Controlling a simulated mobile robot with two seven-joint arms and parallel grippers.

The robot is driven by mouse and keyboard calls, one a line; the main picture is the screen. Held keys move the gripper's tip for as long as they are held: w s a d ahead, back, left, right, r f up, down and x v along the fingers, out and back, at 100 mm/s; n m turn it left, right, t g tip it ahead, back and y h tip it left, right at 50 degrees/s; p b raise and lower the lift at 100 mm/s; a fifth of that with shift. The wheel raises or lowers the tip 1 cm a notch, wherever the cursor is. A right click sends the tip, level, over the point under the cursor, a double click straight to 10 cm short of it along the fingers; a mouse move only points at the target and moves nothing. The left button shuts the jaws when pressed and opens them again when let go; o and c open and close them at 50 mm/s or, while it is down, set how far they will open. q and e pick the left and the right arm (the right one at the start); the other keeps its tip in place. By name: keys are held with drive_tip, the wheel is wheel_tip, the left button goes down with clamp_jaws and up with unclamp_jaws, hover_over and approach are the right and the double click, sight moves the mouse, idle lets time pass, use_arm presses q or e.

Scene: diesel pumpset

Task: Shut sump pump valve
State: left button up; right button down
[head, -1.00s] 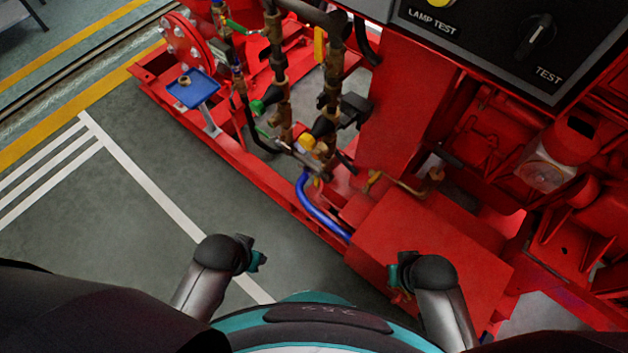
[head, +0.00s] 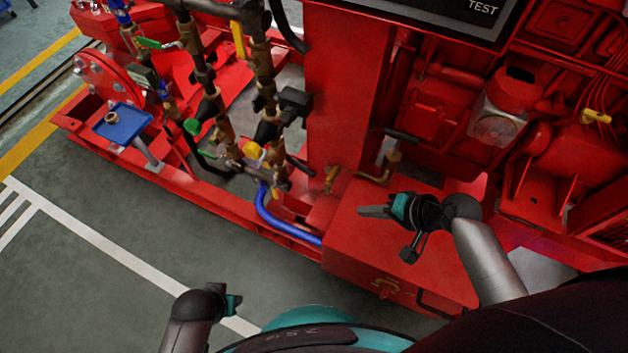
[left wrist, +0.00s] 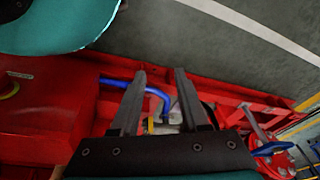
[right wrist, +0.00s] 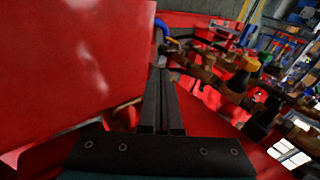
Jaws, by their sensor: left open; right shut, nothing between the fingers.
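Several valves show on the red pumpset, and I cannot tell for sure which is the sump pump valve. A brass valve with a black handle (head: 400,136) stands behind the red box. A small brass valve (head: 332,178) is left of it, at the box's back edge. My right gripper (head: 375,211) is shut and empty over the red box, in front of both valves and apart from them. It also shows shut in the right wrist view (right wrist: 160,75). My left gripper (head: 236,303) is low over the floor; it shows open and empty in the left wrist view (left wrist: 161,75).
The red box (head: 355,235) lies below my right gripper. A blue hose (head: 272,215) and brass pipework with a yellow cap (head: 252,150) are left of it. The grey floor (head: 110,290) at left is clear.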

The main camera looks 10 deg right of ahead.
sight(330, 182)
use_arm(q)
drive_tip(key=f, duration=0.1)
drive_tip(key=s+f, duration=0.2)
drive_tip(key=f, duration=0.1)
drive_tip(key=shift+a+f, duration=0.1)
drive_tip(key=shift+a, duration=0.2)
use_arm(e)
drive_tip(key=w+d+m, duration=0.1)
drive_tip(key=w+d+m+t, duration=0.1)
drive_tip(key=w+d+m, duration=0.1)
drive_tip(key=d, duration=0.1)
drive_tip(key=shift+w+f+m+t, duration=0.2)
drive_tip(key=shift+f+m+t, duration=0.1)
drive_tip(key=shift+a+f, duration=0.1)
drive_tip(key=shift+f, duration=0.05)
